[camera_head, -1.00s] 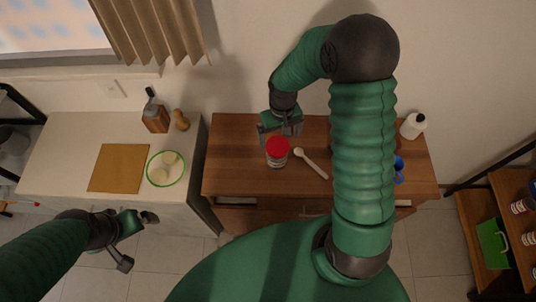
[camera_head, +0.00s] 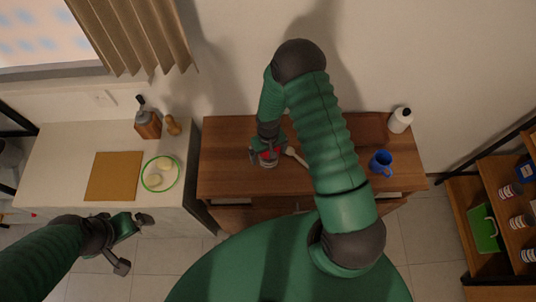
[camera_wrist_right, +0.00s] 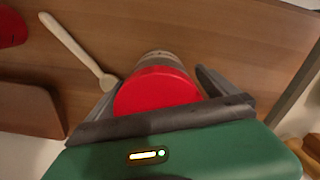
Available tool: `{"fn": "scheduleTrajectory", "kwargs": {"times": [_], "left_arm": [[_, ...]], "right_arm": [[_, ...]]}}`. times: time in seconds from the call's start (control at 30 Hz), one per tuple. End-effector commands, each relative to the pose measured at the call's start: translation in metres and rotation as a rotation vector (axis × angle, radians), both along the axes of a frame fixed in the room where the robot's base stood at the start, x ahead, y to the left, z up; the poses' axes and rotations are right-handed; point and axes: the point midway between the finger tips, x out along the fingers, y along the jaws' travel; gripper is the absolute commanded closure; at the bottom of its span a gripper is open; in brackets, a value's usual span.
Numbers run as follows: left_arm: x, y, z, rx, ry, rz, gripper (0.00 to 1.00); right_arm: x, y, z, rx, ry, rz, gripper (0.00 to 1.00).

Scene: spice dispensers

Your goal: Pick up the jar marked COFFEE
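A jar with a red lid (camera_head: 268,155) stands on the wooden cabinet top, mostly covered by my right gripper (camera_head: 264,152) in the head view. In the right wrist view the red lid (camera_wrist_right: 157,91) fills the space between the fingers, with a little of the jar's body behind it. My right gripper (camera_wrist_right: 160,95) is open, one finger on each side of the jar; I cannot tell whether they touch it. No label on it can be read. My left gripper (camera_head: 134,243) is open and empty, in front of the white counter.
A wooden spoon (camera_head: 296,157) lies right beside the jar. A blue mug (camera_head: 381,163) and a white bottle (camera_head: 401,120) stand on the cabinet's right part. The white counter at left holds a cutting board (camera_head: 114,177) and a green-rimmed plate (camera_head: 160,174). Shelves with jars stand at far right.

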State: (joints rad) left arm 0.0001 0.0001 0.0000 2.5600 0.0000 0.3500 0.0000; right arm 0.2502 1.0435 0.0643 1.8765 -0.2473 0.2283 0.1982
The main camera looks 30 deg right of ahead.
Motion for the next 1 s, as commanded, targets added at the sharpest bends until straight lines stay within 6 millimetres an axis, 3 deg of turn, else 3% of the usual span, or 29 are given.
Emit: {"fn": "scheduleTrajectory", "kwargs": {"times": [0.07,0.73,1.0], "left_arm": [[-0.0001,-0.0001,-0.0002,0.000,0.000,0.000,0.02],[0.0000,0.0000,0.0000,0.000,0.000,0.000,0.02],[-0.0001,0.0000,-0.0006,0.000,0.000,0.000,0.02]], "right_arm": [[-0.0001,-0.0001,0.0001,0.000,0.000,0.000,0.13],[0.0002,-0.0001,0.0010,0.000,-0.001,0.000,1.00],[0.0008,-0.0002,0.0020,0.000,-0.002,0.000,1.00]]}}
